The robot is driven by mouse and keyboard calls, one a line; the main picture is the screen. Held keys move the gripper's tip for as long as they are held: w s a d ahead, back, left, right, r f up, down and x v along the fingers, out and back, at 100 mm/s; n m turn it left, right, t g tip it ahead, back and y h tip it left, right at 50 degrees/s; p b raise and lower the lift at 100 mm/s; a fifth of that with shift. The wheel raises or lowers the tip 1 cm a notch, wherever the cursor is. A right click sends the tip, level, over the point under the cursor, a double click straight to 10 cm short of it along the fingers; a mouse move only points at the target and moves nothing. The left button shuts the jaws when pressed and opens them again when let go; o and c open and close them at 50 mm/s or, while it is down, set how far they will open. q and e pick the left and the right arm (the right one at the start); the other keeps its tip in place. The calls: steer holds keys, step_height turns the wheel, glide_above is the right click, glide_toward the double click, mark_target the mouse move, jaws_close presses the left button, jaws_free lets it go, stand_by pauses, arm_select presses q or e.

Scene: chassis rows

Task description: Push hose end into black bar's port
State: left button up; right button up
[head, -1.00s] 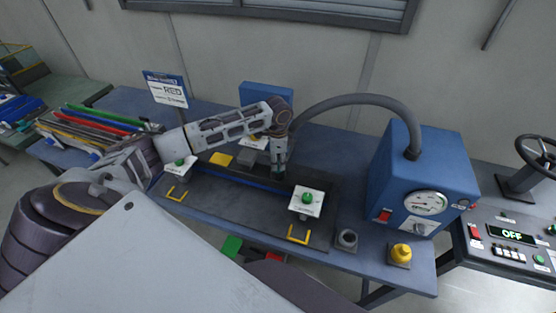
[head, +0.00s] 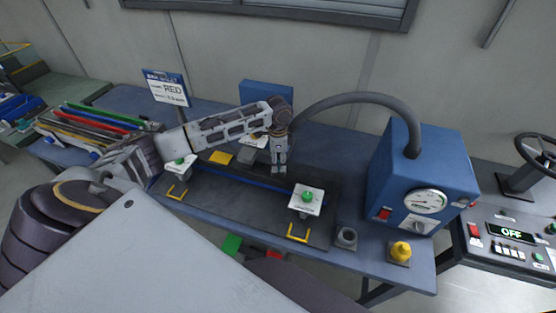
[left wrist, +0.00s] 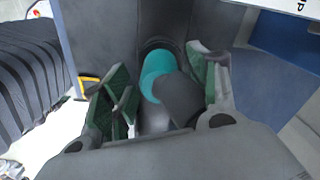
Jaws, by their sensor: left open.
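The black bar (head: 232,172) lies in the fixture on the blue bench, with a blue strip along it. The grey hose (head: 350,99) arcs from the blue machine down behind my left gripper (head: 279,170). In the left wrist view the hose end shows as a teal collar (left wrist: 158,68) with a dark grey hose part (left wrist: 180,98) on the near side. The teal collar meets a dark round port (left wrist: 157,46) in the bar; how deep it sits is not clear. My left gripper (left wrist: 163,90) is open, its green-padded fingers on either side of the hose end. My right gripper is out of view.
White clamps with green knobs (head: 307,198) stand at both ends of the fixture. The blue machine (head: 395,165) with a gauge stands right. A yellow knob (head: 401,251) and a grey ring (head: 346,238) sit near the front edge. A sign (head: 168,88) stands behind.

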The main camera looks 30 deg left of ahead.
arm_select(q)
step_height(320, 180, up, 12)
stand_by(0.8)
steer(key=shift+f, duration=0.1)
stand_by(0.5)
